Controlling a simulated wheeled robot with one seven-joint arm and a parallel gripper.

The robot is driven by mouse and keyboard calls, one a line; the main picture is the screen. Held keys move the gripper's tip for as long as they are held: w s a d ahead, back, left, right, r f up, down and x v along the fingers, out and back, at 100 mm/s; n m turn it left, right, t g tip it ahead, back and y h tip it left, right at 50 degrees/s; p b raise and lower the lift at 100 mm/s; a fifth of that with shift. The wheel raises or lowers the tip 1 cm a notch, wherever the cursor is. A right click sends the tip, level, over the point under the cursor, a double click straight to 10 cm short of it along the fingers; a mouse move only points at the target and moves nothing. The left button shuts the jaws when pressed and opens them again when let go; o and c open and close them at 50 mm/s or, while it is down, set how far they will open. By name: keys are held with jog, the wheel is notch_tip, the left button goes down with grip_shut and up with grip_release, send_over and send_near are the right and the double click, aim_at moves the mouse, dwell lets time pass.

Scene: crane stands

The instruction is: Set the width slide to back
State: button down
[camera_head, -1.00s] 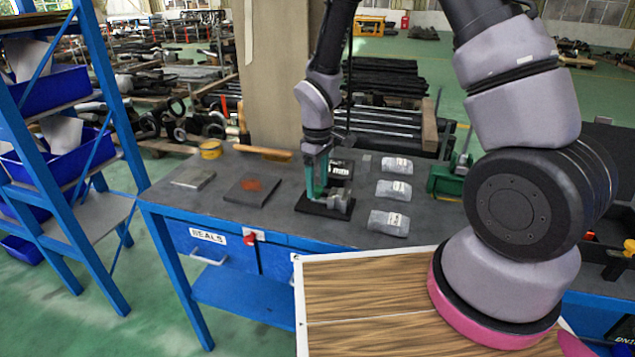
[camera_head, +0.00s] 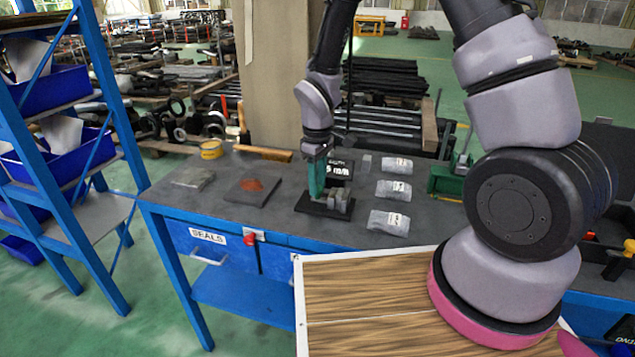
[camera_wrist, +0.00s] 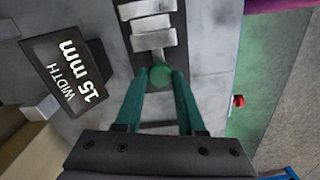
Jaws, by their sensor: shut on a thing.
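The width slide stands on the workbench as a black base (camera_head: 312,209) with grey blocks (camera_head: 339,200) on it. In the wrist view the blocks (camera_wrist: 153,32) sit in a row along a dark track. A round green knob (camera_wrist: 160,76) lies at the near end of the row. My gripper (camera_wrist: 160,88) has its teal fingers closed in on this knob, one on each side. In the head view my gripper (camera_head: 316,194) points down at the left of the blocks and hides the knob. A black sign (camera_wrist: 72,68) beside the track reads "WIDTH 15 mm".
Several grey labelled pieces (camera_head: 389,222) lie right of the slide. Left of it are a dark plate with an orange patch (camera_head: 253,188) and a grey plate (camera_head: 192,178). A green vise (camera_head: 446,180) stands at the right.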

dwell(0.7)
jog(key=shift+w+a+r, duration=0.1)
jog(key=shift+w+a, duration=0.2)
jog(key=shift+a, duration=0.45)
jog(key=shift+w+a+f, duration=0.1)
jog(key=shift+w+a, duration=0.25)
jog(key=shift+a, duration=0.45)
jog(key=shift+w+a+r, duration=0.1)
jog(key=shift+w+a, duration=0.2)
jog(key=shift+a, duration=0.45)
jog(key=c, duration=0.5)
grip_release()
notch_tip(320, 180, up, 11)
